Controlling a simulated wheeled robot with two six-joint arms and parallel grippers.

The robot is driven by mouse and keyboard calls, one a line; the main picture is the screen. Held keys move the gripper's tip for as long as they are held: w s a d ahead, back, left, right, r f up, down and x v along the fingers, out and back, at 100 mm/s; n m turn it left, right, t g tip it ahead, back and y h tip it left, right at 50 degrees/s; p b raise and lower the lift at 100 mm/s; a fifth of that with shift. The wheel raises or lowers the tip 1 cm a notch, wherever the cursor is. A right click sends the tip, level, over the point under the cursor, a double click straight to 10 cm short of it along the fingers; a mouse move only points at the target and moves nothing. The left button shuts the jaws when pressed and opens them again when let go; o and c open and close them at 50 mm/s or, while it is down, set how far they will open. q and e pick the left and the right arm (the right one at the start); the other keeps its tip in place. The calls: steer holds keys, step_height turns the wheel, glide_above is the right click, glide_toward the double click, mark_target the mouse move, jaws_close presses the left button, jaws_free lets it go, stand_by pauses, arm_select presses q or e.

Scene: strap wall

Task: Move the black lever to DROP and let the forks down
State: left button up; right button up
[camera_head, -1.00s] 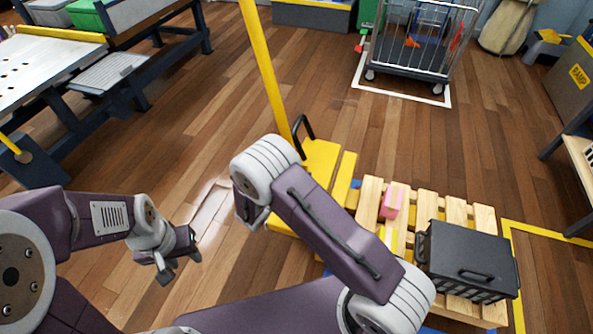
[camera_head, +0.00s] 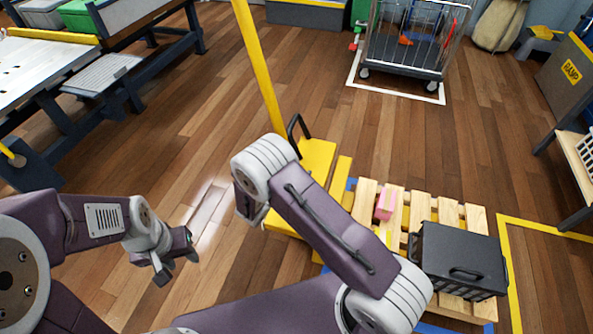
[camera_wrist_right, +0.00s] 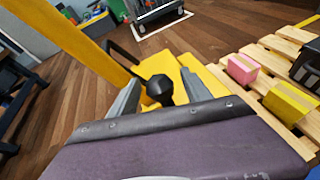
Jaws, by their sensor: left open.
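The yellow pallet truck (camera_head: 316,160) has a tall yellow post (camera_head: 258,70) and a black loop handle (camera_head: 297,130). In the right wrist view a black round knob (camera_wrist_right: 158,88), which looks like the end of the black lever, sits between the spread fingers of my right gripper (camera_wrist_right: 160,98). I cannot tell whether they touch it. In the head view my right arm hides that gripper and the knob. The lever's marks are not readable, and the forks are not clearly visible. My left gripper (camera_head: 178,266) is open and empty over bare floor.
A wooden pallet (camera_head: 366,195) carries a pink box (camera_head: 386,203), a yellow box (camera_wrist_right: 291,102) and a dark bin (camera_head: 460,258). A wire cart (camera_head: 410,50) stands at the back and a workbench (camera_head: 40,70) at left. The floor between is clear.

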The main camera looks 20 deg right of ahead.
steer(key=shift+s+a+r, duration=0.2)
steer(key=shift+a+r, duration=0.05)
steer(key=shift+a, duration=0.05)
steer(key=p+v, duration=0.4)
steer(key=v, duration=0.4)
steer(key=shift+s, duration=0.15)
